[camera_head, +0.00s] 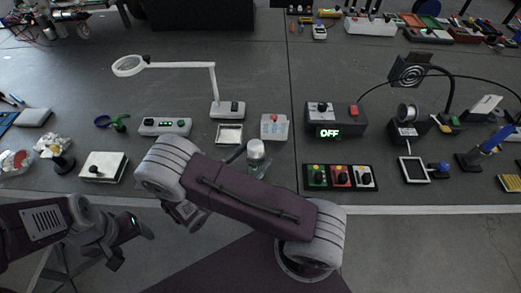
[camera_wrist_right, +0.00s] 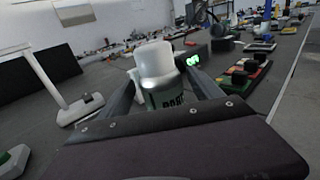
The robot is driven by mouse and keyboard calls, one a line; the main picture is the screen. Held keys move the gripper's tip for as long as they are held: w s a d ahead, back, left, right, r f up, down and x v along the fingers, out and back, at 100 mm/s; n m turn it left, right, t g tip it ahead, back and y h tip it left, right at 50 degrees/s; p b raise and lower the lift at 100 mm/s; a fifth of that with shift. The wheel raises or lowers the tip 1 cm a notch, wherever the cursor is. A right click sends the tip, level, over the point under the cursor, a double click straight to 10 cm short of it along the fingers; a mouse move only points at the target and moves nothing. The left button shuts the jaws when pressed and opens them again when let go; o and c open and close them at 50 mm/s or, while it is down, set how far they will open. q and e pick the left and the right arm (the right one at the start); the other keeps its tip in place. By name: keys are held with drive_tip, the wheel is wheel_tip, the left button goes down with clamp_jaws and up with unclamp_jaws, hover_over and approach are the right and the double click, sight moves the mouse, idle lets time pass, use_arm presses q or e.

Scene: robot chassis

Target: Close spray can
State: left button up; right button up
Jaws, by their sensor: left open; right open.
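The spray can (camera_head: 256,150) stands on the grey table near its front edge, just right of my right arm's link in the head view. It has a white top and a grey-green body with dark lettering. In the right wrist view the can (camera_wrist_right: 163,95) stands upright between the fingers of my right gripper (camera_wrist_right: 163,78), which are open around it. I cannot tell whether they touch it or how firmly the white top sits. My right arm hides part of the can's surroundings in the head view. My left gripper (camera_head: 131,250) is open and empty, low at the left, off the table.
A small grey box (camera_head: 274,127) stands close behind the can. A panel of coloured knobs (camera_head: 338,177) and a box with a lit OFF display (camera_head: 336,118) stand to the right. A magnifier lamp (camera_head: 228,108) and a white tray (camera_head: 229,133) are behind left.

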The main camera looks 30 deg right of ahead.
drive_tip(key=v, duration=0.8)
drive_tip(key=shift+s+a, duration=0.1)
drive_tip(key=shift+a, duration=0.1)
